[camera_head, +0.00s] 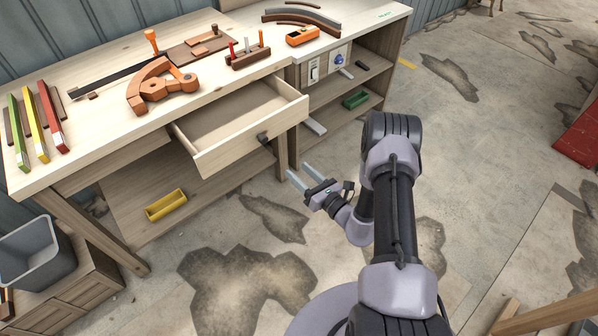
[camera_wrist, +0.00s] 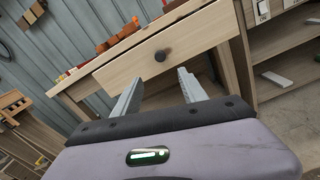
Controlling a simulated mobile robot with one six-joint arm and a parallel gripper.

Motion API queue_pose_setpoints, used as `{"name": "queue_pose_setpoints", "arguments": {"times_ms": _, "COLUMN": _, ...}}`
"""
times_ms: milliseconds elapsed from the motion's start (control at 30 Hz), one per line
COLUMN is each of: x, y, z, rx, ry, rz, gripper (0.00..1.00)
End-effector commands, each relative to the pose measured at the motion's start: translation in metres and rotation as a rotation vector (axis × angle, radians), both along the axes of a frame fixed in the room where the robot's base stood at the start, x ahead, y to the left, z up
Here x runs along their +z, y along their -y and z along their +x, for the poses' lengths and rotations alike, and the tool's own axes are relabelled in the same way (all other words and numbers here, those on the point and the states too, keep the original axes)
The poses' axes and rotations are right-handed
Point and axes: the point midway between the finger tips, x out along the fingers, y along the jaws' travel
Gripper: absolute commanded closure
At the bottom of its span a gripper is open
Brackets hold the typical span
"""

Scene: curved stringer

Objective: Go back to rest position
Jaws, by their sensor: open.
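My gripper (camera_head: 299,176) is open and empty, held in the air in front of the workbench. Its two metal fingers also show in the wrist view (camera_wrist: 160,92), apart, with nothing between them. They point toward the open drawer (camera_head: 240,118). The drawer is pulled out from the bench and looks empty inside. Its dark round knob (camera_head: 262,138) is near my gripper in the head view but apart from it. In the wrist view the drawer front and its knob (camera_wrist: 162,55) are beyond the fingertips.
The workbench (camera_head: 100,148) carries a brown curved piece (camera_head: 150,88), coloured bars (camera_head: 34,122) and a tool holder (camera_head: 248,58). A yellow tray (camera_head: 166,205) lies on the lower shelf. A grey bin (camera_head: 35,254) stands at left. The floor to the right is mostly clear, with a red object (camera_head: 580,138) at the edge.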

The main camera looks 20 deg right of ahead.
Motion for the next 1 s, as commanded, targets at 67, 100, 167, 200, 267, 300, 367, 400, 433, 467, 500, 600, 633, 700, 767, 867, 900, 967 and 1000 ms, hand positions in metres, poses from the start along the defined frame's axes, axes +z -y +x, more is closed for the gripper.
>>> {"name": "queue_pose_setpoints", "arguments": {"times_ms": 67, "x": 0.0, "y": 0.0, "z": 0.0, "rx": 0.0, "ry": 0.0, "rz": 0.0, "gripper": 0.5}}
{"name": "queue_pose_setpoints", "arguments": {"times_ms": 100, "x": 0.0, "y": 0.0, "z": 0.0, "rx": 0.0, "ry": 0.0, "rz": 0.0, "gripper": 0.5}}
{"name": "queue_pose_setpoints", "arguments": {"times_ms": 167, "x": 0.001, "y": -0.001, "z": 0.0, "rx": 0.004, "ry": 0.002, "rz": -0.001, "gripper": 0.5}}
{"name": "queue_pose_setpoints", "arguments": {"times_ms": 200, "x": 0.008, "y": -0.004, "z": 0.002, "rx": 0.021, "ry": 0.009, "rz": -0.006, "gripper": 0.5}}
{"name": "queue_pose_setpoints", "arguments": {"times_ms": 267, "x": 0.031, "y": -0.018, "z": 0.007, "rx": 0.09, "ry": 0.034, "rz": -0.027, "gripper": 0.5}}
{"name": "queue_pose_setpoints", "arguments": {"times_ms": 300, "x": 0.056, "y": -0.035, "z": 0.01, "rx": 0.169, "ry": 0.061, "rz": -0.054, "gripper": 0.5}}
{"name": "queue_pose_setpoints", "arguments": {"times_ms": 367, "x": 0.104, "y": -0.069, "z": 0.008, "rx": 0.329, "ry": 0.111, "rz": -0.116, "gripper": 0.5}}
{"name": "queue_pose_setpoints", "arguments": {"times_ms": 400, "x": 0.138, "y": -0.095, "z": -0.001, "rx": 0.457, "ry": 0.146, "rz": -0.174, "gripper": 0.5}}
{"name": "queue_pose_setpoints", "arguments": {"times_ms": 433, "x": 0.162, "y": -0.115, "z": -0.013, "rx": 0.555, "ry": 0.172, "rz": -0.227, "gripper": 0.5}}
{"name": "queue_pose_setpoints", "arguments": {"times_ms": 467, "x": 0.185, "y": -0.134, "z": -0.027, "rx": 0.653, "ry": 0.197, "rz": -0.287, "gripper": 0.5}}
{"name": "queue_pose_setpoints", "arguments": {"times_ms": 500, "x": 0.213, "y": -0.157, "z": -0.051, "rx": 0.787, "ry": 0.232, "rz": -0.384, "gripper": 0.5}}
{"name": "queue_pose_setpoints", "arguments": {"times_ms": 600, "x": 0.26, "y": -0.195, "z": -0.125, "rx": 1.089, "ry": 0.307, "rz": -0.681, "gripper": 0.5}}
{"name": "queue_pose_setpoints", "arguments": {"times_ms": 633, "x": 0.268, "y": -0.199, "z": -0.147, "rx": 1.166, "ry": 0.327, "rz": -0.784, "gripper": 0.5}}
{"name": "queue_pose_setpoints", "arguments": {"times_ms": 700, "x": 0.281, "y": -0.199, "z": -0.196, "rx": 1.313, "ry": 0.373, "rz": -1.046, "gripper": 0.5}}
{"name": "queue_pose_setpoints", "arguments": {"times_ms": 767, "x": 0.287, "y": -0.188, "z": -0.229, "rx": 1.398, "ry": 0.409, "rz": -1.294, "gripper": 0.5}}
{"name": "queue_pose_setpoints", "arguments": {"times_ms": 867, "x": 0.296, "y": -0.157, "z": -0.264, "rx": 1.449, "ry": 0.461, "rz": -1.706, "gripper": 0.5}}
{"name": "queue_pose_setpoints", "arguments": {"times_ms": 900, "x": 0.301, "y": -0.145, "z": -0.271, "rx": 1.443, "ry": 0.479, "rz": -1.853, "gripper": 0.5}}
{"name": "queue_pose_setpoints", "arguments": {"times_ms": 967, "x": 0.309, "y": -0.128, "z": -0.278, "rx": 1.415, "ry": 0.498, "rz": -2.039, "gripper": 0.5}}
{"name": "queue_pose_setpoints", "arguments": {"times_ms": 1000, "x": 0.314, "y": -0.12, "z": -0.28, "rx": 1.39, "ry": 0.509, "rz": -2.139, "gripper": 0.5}}
